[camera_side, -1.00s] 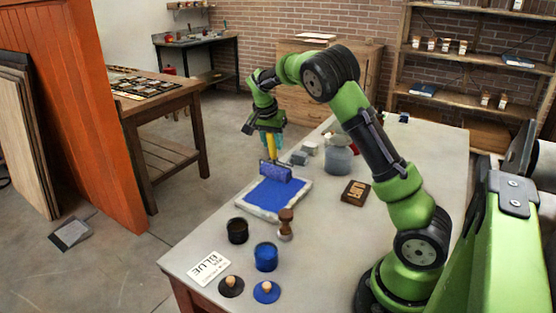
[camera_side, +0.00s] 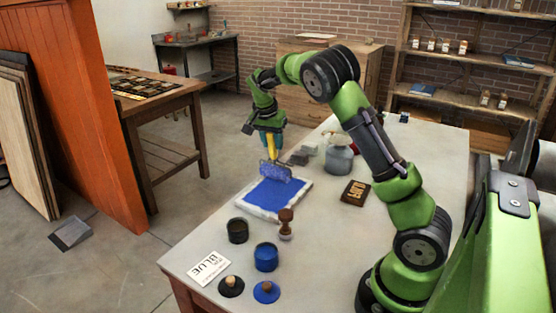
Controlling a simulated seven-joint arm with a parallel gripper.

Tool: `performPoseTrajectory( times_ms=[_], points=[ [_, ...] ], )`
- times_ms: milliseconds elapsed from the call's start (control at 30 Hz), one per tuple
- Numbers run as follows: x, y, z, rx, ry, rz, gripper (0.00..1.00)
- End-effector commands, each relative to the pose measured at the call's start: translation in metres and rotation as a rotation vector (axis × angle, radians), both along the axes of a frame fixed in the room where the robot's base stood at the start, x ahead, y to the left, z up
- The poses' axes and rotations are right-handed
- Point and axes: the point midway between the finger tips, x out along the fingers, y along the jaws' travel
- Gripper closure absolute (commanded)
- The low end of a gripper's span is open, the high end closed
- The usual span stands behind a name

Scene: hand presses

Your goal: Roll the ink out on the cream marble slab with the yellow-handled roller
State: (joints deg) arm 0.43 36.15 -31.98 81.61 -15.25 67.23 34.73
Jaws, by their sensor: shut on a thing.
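The cream marble slab (camera_side: 303,187) lies on the table with a wide patch of blue ink (camera_side: 272,194) over most of its top. The yellow-handled roller (camera_side: 273,148) stands upright in my gripper (camera_side: 271,132), which is shut on its handle. The roller's blue-inked drum (camera_side: 276,171) is at the slab's far edge. I cannot tell for certain whether it touches the ink. The gripper's fingers are small and partly hidden around the handle.
In front stand a dark ink jar (camera_side: 238,231), a blue ink jar (camera_side: 266,257), two lids, a wooden-handled stamp (camera_side: 286,222) and a BLUE card (camera_side: 209,267). A glass jar (camera_side: 339,158) and a carved block (camera_side: 355,192) are to the right.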

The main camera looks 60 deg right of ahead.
Motion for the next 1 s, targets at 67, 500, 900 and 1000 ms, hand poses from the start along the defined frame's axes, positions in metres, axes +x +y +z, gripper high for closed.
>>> performPoseTrajectory(
  times_ms=[67,500,900,1000],
  points=[
    [0.000,0.004,-0.001,0.001,0.001,0.002,0.97],
    [0.000,0.029,0.000,0.001,0.001,0.004,0.97],
    [0.000,0.046,0.001,0.001,0.001,0.003,0.97],
    [0.000,0.053,0.001,0.000,0.000,0.003,0.97]
  ],
)
